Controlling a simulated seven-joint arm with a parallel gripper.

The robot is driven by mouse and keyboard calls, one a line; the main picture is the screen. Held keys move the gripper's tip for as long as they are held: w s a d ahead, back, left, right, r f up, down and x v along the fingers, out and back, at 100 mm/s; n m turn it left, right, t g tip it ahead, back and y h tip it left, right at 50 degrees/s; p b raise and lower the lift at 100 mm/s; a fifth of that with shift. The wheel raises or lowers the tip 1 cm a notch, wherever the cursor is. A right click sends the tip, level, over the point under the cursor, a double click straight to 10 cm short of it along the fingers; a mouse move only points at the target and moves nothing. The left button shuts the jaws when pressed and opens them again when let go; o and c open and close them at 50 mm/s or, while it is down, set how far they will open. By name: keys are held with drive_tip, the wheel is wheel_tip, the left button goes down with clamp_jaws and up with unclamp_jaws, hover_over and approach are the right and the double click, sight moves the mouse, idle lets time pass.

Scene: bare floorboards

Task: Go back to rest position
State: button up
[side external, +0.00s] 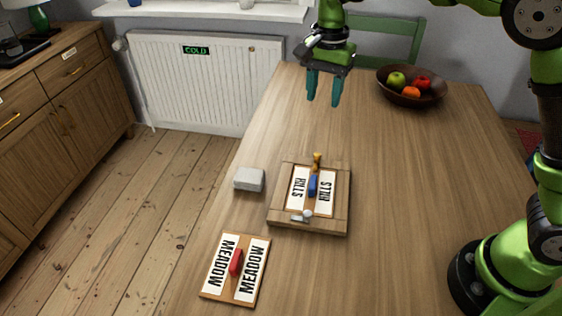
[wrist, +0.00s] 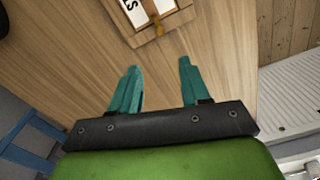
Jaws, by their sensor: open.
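My gripper (side external: 324,88) hangs above the far part of the wooden table, its teal fingers pointing down. It is open with nothing between the fingers, which also show in the wrist view (wrist: 160,84). A wooden frame (side external: 341,218) lies in the middle of the table, nearer the camera than my gripper and apart from it. Inside it is a HILLS board (side external: 299,186) with a blue handle (side external: 313,185). The frame's edge with a small orange-brown catch (wrist: 159,29) shows at the top of the wrist view.
A MEADOW board (side external: 252,271) with a red handle lies at the near left of the table. A grey-white block (side external: 249,179) sits left of the frame. A fruit bowl (side external: 411,98) stands at the back right. A green chair (side external: 385,38) is behind the table. The table's right middle is clear.

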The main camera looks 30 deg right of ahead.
drive_tip(key=shift+w, duration=0.1)
drive_tip(key=s+d+r+n+t, duration=0.1)
drive_tip(key=s+n+t, duration=0.1)
drive_tip(key=s, duration=0.5)
drive_tip(key=s+d+r+n+t+y, duration=0.1)
drive_tip(key=s+d+r+n+t, duration=0.1)
drive_tip(key=s, duration=0.5)
drive_tip(key=s+d+r+n+t+y, duration=0.1)
drive_tip(key=s+d+n+t, duration=0.1)
drive_tip(key=s, duration=0.5)
drive_tip(key=shift+s+r+n+t, duration=0.4)
drive_tip(key=shift+n+t, duration=0.2)
drive_tip(key=shift+n, duration=0.4)
